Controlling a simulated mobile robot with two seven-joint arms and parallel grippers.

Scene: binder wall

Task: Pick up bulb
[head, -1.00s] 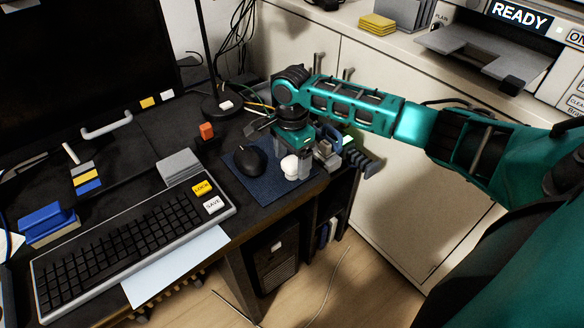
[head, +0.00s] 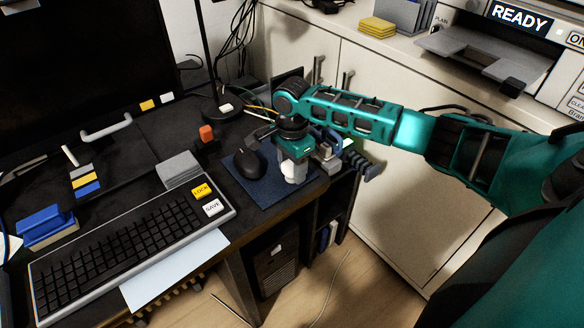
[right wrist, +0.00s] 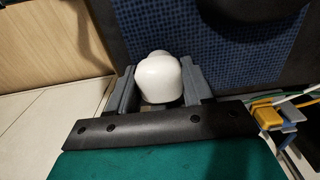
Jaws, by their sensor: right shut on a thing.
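The white bulb (head: 291,177) is at the front right part of the blue mouse mat (head: 262,192) on the dark desk. My right gripper (head: 293,172) reaches down over it from above, and its fingers hide part of the bulb. In the right wrist view the bulb (right wrist: 158,80) sits between the two grey fingers of my right gripper (right wrist: 160,88), which are shut on it. The bulb is at or just above the mat; I cannot tell which. My left gripper is not in view.
A black mouse (head: 249,162) lies on the mat left of the gripper. An orange-red block (head: 206,133) stands behind. The desk's right edge is close to the gripper.

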